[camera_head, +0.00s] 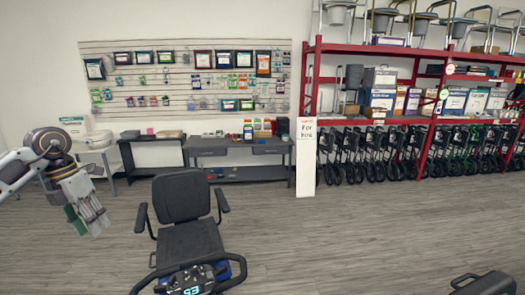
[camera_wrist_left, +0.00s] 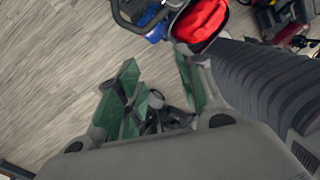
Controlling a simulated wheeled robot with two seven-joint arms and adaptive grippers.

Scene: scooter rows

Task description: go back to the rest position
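My left arm comes in from the left in the head view. Its gripper (camera_head: 87,222) hangs tilted downward over the floor, left of the scooter and apart from it. In the left wrist view my left gripper (camera_wrist_left: 160,82) shows its green-padded fingers spread apart, with only floor and some dark parts seen beyond; it holds nothing that I can see. My right gripper is not in view.
A mobility scooter with a black seat (camera_head: 182,197) stands close in front. A dark object (camera_head: 485,284) is at the bottom right. Grey workbench (camera_head: 238,146), white sign post (camera_head: 306,160) and red shelving (camera_head: 385,50) line the wall. Floor at centre right is clear.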

